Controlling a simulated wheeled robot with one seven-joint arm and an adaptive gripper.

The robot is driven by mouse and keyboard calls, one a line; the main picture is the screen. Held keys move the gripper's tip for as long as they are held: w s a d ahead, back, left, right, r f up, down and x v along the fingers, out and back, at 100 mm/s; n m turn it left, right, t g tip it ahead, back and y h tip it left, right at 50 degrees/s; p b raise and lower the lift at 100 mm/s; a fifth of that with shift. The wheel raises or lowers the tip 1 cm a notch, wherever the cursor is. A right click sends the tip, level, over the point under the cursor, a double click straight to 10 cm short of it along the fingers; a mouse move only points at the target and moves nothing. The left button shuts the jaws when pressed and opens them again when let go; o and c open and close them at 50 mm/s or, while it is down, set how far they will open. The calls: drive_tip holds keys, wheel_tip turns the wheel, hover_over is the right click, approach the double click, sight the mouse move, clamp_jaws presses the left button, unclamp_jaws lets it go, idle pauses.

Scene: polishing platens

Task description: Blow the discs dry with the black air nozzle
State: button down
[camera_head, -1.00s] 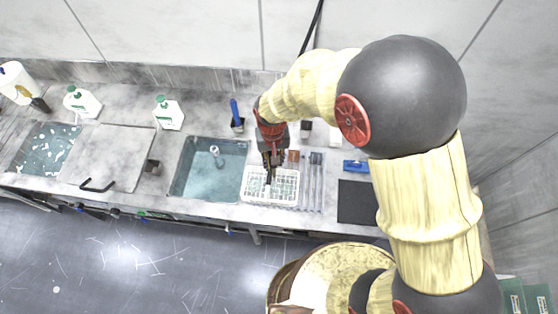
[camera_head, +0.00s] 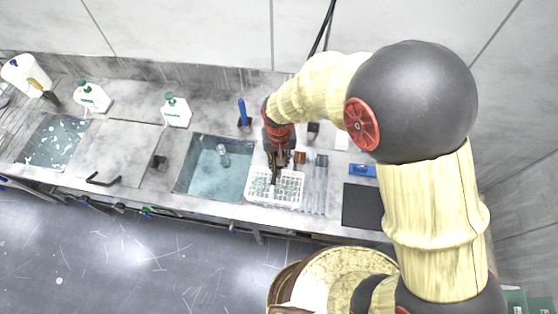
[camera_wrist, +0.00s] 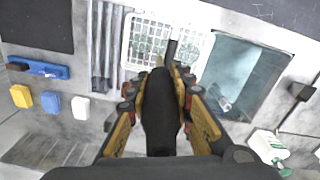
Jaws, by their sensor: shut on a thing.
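My gripper (camera_head: 277,162) is shut on the black air nozzle (camera_wrist: 160,112), seen from behind in the wrist view. The nozzle's thin tip points over the white basket (camera_head: 252,197), which also shows in the wrist view (camera_wrist: 127,42). The tip appears above the basket's middle; I cannot tell whether it touches anything. The basket has a grid pattern with pale greenish shapes inside. Single discs are too small to make out, and I cannot tell if they are wet. The gripper and nozzle hide part of the basket.
A water-filled sink (camera_head: 205,180) lies left of the basket. Grey rails (camera_head: 318,185) and a black mat (camera_head: 362,205) lie to the right. A blue block (camera_head: 362,170) sits behind the mat. White bottles (camera_head: 177,110) stand at the back left.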

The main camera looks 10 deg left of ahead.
drive_tip(key=shift+r, duration=0.1)
drive_tip(key=shift+r+p, duration=1.5)
drive_tip(key=shift+r, duration=0.95)
